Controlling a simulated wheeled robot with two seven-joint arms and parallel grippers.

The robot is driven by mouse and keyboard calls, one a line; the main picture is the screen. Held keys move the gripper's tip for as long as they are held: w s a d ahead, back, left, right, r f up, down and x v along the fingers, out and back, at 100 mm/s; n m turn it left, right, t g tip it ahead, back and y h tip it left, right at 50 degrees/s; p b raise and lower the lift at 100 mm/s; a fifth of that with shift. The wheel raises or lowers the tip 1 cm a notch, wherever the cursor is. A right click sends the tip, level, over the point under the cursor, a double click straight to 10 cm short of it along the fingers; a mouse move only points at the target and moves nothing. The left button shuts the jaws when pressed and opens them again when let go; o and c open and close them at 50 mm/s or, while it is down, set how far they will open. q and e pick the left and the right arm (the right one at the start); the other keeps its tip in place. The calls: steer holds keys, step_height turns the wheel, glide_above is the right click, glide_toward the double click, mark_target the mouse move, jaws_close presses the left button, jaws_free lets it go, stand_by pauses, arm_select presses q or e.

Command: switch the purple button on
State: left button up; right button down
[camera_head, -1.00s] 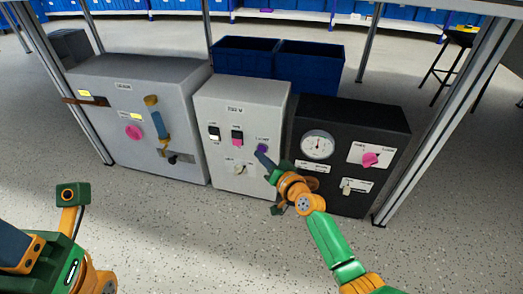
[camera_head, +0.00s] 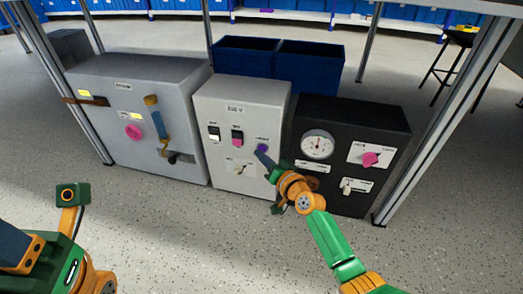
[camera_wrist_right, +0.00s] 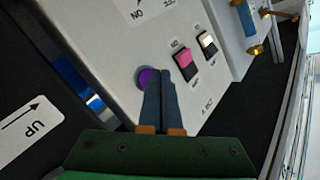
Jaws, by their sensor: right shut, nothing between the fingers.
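The purple button (camera_head: 262,148) is on the right part of the front of the light grey middle box (camera_head: 222,165). It is round and also shows in the right wrist view (camera_wrist_right: 144,77), just left of the fingertips. My right gripper (camera_head: 261,154) is shut and empty, its fingertips at the button's lower edge in the head view. In the right wrist view the two dark blue fingers (camera_wrist_right: 158,80) lie together and partly overlap the button's edge. I cannot tell whether they touch it.
The middle box also has a white switch (camera_head: 214,134), a pink switch (camera_head: 237,138) and a small lower switch (camera_head: 239,170). A grey box (camera_head: 100,130) stands left and a black box with a gauge (camera_head: 318,145) right. Blue bins (camera_head: 310,70) stand behind. Table legs flank the boxes.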

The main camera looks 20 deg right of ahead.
steer(key=shift+w+d+f, duration=0.1)
steer(key=shift+w+d, duration=0.1)
steer(key=shift+w, duration=0.1)
steer(key=s+a+p, duration=0.4)
steer(key=s, duration=0.1)
steer(key=shift+s, duration=0.4)
stand_by(0.4)
